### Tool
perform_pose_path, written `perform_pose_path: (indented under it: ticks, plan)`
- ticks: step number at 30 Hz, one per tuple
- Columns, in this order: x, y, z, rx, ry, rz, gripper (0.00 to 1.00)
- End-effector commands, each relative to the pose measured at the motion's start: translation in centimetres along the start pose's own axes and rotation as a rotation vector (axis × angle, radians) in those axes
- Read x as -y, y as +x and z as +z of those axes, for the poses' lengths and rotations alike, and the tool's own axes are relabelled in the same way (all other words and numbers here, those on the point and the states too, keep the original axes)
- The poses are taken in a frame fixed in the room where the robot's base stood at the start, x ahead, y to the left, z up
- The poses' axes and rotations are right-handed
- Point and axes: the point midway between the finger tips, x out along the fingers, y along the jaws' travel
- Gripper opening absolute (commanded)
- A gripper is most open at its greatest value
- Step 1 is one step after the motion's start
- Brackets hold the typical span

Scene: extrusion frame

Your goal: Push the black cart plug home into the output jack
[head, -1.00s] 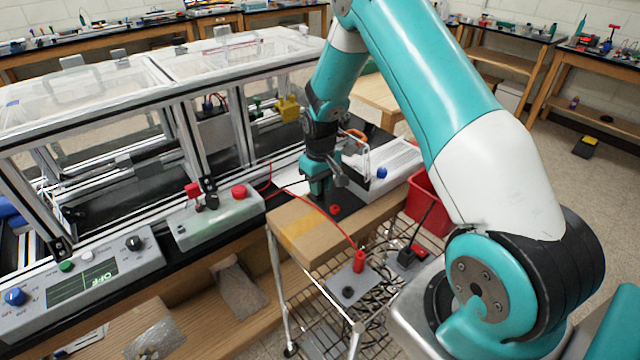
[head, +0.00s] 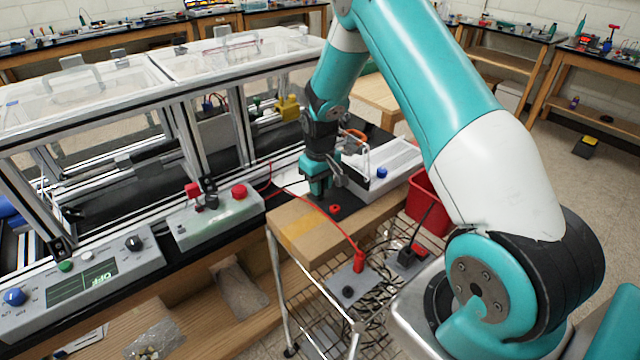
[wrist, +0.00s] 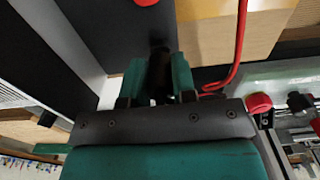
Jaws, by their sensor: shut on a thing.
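The output jack is hidden by the gripper, so I cannot tell how deep the plug sits.
A red cable (head: 320,208) runs close by to a red plug (head: 359,261) on the wire cart. A black plug with a cord (head: 407,256) is beside it. A grey box with a red button (head: 239,191) stands left. A white unit with a blue knob (head: 382,173) stands right.

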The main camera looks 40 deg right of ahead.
Motion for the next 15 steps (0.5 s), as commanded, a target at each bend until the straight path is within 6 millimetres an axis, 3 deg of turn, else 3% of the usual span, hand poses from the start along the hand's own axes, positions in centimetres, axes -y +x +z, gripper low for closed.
perform_pose_path:
  ticks: [13,14,15]
  plan:
    - [0.00,0.85,-0.01,0.000,0.000,0.000,0.00]
    - [0.00,0.78,-0.02,-0.001,0.000,0.000,0.30]
    - [0.00,0.74,-0.02,-0.001,0.000,0.000,0.39]
